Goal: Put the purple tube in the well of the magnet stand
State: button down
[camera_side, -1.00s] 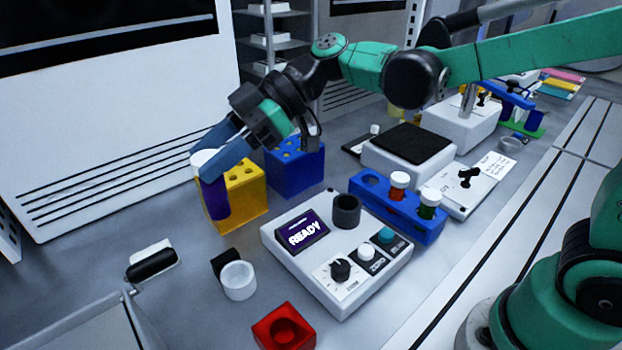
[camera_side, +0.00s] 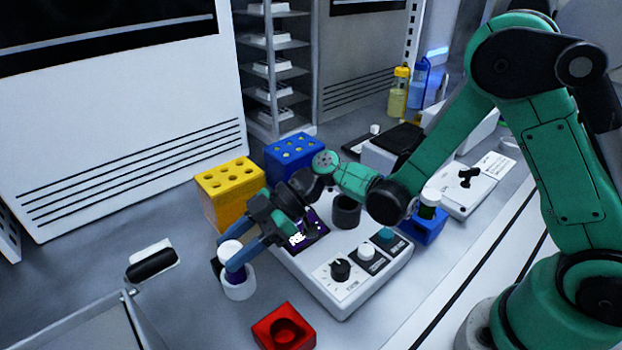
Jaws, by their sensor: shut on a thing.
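The purple tube (camera_side: 236,273) has a white cap (camera_side: 230,248) and stands roughly upright. My gripper (camera_side: 233,259) is shut on it just below the cap. The magnet stand, a round white well (camera_side: 238,291) with a black block behind it, stands on the bench at the lower left. The tube's lower end is inside the white well, hidden by its front wall. I cannot tell whether it touches the bottom.
A white device (camera_side: 337,293) with a screen and knob lies just right of the stand, partly under my arm. A red block (camera_side: 284,328) with a round hollow is in front. Yellow (camera_side: 231,192) and blue (camera_side: 292,152) racks stand behind. A black-handled item (camera_side: 151,262) lies left.

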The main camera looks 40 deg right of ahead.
jog(key=shift+f, duration=0.3)
jog(key=shift+c, duration=1.9)
grip_release()
